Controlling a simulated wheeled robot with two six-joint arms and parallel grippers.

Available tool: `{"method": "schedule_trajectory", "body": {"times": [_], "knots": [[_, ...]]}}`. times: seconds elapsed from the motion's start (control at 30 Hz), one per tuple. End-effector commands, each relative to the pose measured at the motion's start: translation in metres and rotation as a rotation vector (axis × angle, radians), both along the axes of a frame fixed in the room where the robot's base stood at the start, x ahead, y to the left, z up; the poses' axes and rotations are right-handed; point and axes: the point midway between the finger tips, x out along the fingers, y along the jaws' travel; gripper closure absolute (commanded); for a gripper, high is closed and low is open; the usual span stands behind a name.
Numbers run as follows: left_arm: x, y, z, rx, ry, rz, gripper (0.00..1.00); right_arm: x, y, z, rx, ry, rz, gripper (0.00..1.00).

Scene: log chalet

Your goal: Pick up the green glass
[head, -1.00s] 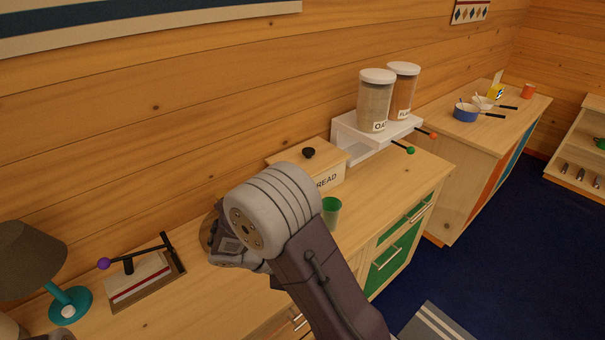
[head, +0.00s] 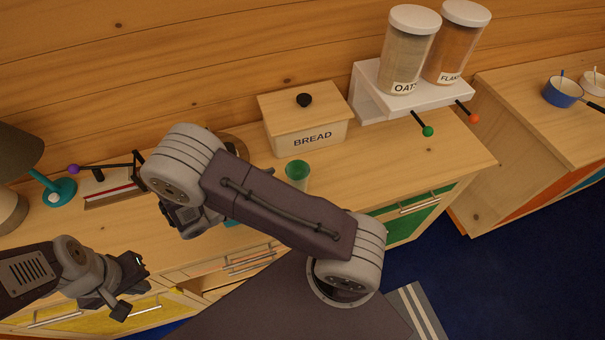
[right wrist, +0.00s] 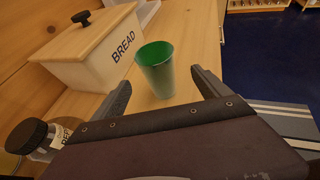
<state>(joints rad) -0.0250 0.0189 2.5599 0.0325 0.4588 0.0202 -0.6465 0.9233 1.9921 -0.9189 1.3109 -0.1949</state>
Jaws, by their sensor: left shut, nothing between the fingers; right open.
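The green glass (head: 296,174) stands upright on the wooden counter, in front of the bread box; my right forearm passes close in front of it. In the right wrist view the glass (right wrist: 157,70) is ahead, with its green inside showing. My right gripper (right wrist: 163,92) is open, its fingers apart on either side of the glass in that view, with nothing held. In the head view its fingers are hidden behind my right arm. My left gripper (head: 128,282) is shut and empty at the lower left, well away from the glass.
The bread box (head: 304,122) stands behind the glass. A white shelf (head: 368,98) with oats (head: 408,55) and flakes (head: 456,45) jars is to the right. A dark-capped jar (right wrist: 38,137) is left of my right gripper. Counter right of the glass is clear.

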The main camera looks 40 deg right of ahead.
Motion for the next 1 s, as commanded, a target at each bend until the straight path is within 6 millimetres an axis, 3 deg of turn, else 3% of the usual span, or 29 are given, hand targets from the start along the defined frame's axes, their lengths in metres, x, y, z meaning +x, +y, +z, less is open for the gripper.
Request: {"method": "schedule_trajectory", "body": {"times": [0.17,0.4,0.57,0.8,1.0], "knots": [[0.0,0.0,0.002,0.0,0.0,0.0,1.0,0.0,0.002,0.001,-0.001,0.0,0.012,0.14],[0.0,0.0,0.008,0.0,0.0,0.0,1.0,0.002,-0.03,-0.012,-0.001,0.001,0.009,0.14],[0.0,0.0,0.009,0.0,0.0,0.0,1.0,0.003,-0.035,-0.015,0.0,0.001,0.011,0.14],[0.0,0.0,0.018,0.0,0.0,0.0,1.0,0.005,-0.071,-0.033,-0.001,0.002,0.007,0.14],[0.0,0.0,0.018,0.0,0.0,0.0,1.0,0.007,-0.079,-0.038,0.001,-0.001,0.011,0.14]]}}
